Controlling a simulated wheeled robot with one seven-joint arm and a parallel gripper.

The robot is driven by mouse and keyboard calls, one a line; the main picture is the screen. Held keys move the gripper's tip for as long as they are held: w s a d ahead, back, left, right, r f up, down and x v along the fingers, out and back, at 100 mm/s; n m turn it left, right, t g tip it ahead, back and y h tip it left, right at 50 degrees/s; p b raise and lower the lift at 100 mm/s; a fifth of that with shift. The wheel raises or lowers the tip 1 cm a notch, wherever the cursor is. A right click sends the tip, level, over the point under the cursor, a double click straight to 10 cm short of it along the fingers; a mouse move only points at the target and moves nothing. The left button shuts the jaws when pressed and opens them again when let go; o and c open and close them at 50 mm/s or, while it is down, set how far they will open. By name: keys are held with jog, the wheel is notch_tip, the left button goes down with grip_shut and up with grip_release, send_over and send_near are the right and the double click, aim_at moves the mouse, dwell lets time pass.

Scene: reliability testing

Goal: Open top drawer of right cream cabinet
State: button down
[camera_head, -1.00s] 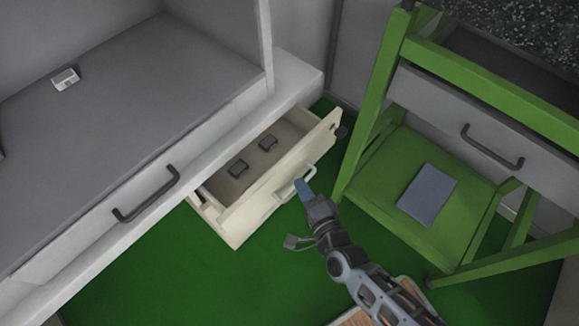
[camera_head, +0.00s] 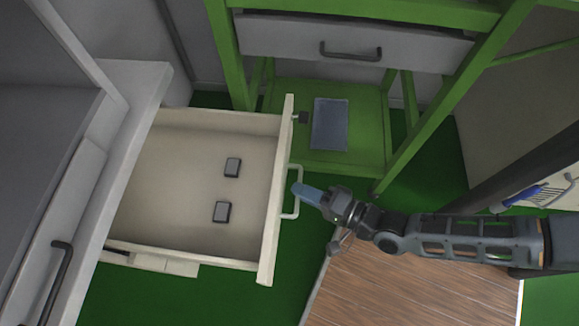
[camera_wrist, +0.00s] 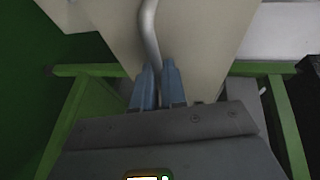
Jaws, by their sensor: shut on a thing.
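The cream cabinet's top drawer (camera_head: 277,190) is pulled well out from under the grey desk in the head view. Its white bar handle (camera_head: 297,172) is on the front panel. Two small dark boxes (camera_head: 232,167) (camera_head: 222,212) lie inside on the drawer floor. My gripper (camera_head: 299,190) is at the handle with its blue fingers. In the wrist view the blue fingers (camera_wrist: 158,86) are shut on the handle (camera_wrist: 148,30), in front of the cream drawer front (camera_wrist: 195,40). A dark knob-like lock (camera_head: 302,117) sticks out near the far end of the front.
A green-framed table (camera_head: 372,165) with a grey drawer (camera_head: 345,45) and a lower shelf holding a grey-blue folder (camera_head: 329,124) stands behind. The grey desk drawer handle (camera_head: 62,270) is at left. A wooden surface (camera_head: 400,290) lies below my arm. Green floor is clear nearby.

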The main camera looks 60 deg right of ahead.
jog(key=shift+s, duration=0.3)
jog(key=c, duration=1.2)
grip_release()
jog(key=s+r, duration=0.1)
jog(key=s, duration=0.6)
jog(key=shift+s+a+r, duration=0.2)
jog(key=shift+s+a, duration=0.1)
